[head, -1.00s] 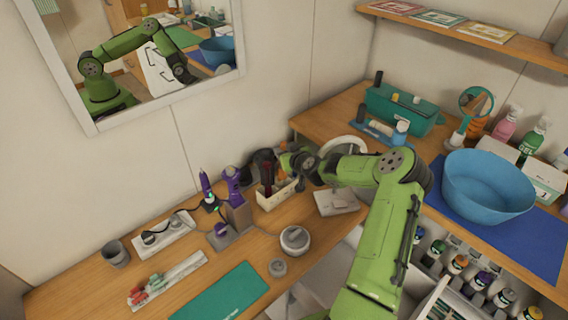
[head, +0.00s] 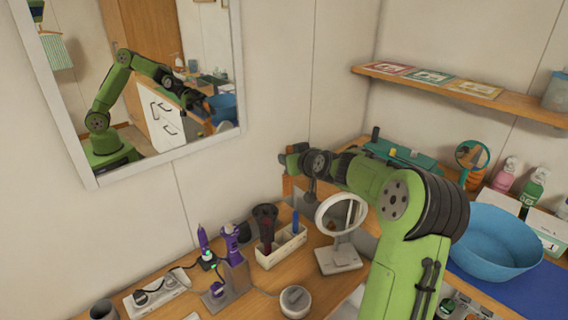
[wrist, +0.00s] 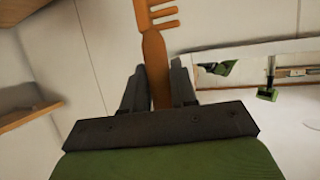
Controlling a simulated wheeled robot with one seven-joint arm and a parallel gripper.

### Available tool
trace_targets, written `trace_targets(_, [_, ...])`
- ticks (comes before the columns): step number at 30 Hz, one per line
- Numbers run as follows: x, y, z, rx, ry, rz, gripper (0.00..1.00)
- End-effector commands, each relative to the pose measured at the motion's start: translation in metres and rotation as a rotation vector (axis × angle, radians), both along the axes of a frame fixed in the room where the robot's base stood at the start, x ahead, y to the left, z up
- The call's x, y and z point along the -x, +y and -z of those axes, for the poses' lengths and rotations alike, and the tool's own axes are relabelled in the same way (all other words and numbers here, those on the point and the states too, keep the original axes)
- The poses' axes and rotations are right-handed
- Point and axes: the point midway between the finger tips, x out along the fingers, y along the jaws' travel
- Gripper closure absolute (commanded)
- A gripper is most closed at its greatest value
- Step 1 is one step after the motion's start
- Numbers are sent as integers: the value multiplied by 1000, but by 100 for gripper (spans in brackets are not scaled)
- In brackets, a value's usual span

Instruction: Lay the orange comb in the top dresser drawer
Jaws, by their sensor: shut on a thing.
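The orange comb (wrist: 154,58) stands up between the two fingers of my gripper (wrist: 158,82) in the wrist view. The fingers are shut on its handle, and its teeth point right at the top of that view. In the head view my gripper (head: 291,162) is raised above the back of the counter, near the room corner; I cannot clearly make out the comb there. White drawer fronts with dark handles (head: 163,117) show only as a reflection in the wall mirror. The inside of the top drawer is not visible.
A round white mirror (head: 340,222) stands on the counter below my arm. A cream holder (head: 282,250) with a dark red tool is left of it. A blue basin (head: 495,243) is at right, and a wall shelf (head: 455,90) is above. The air in front of the left wall is free.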

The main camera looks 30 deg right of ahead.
Motion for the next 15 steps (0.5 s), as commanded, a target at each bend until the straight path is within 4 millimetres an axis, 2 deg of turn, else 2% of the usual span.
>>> trace_targets(1, [12,-3,15,5,1,4,100])
trace_targets(15, [110,-12,61,1,2,5,100])
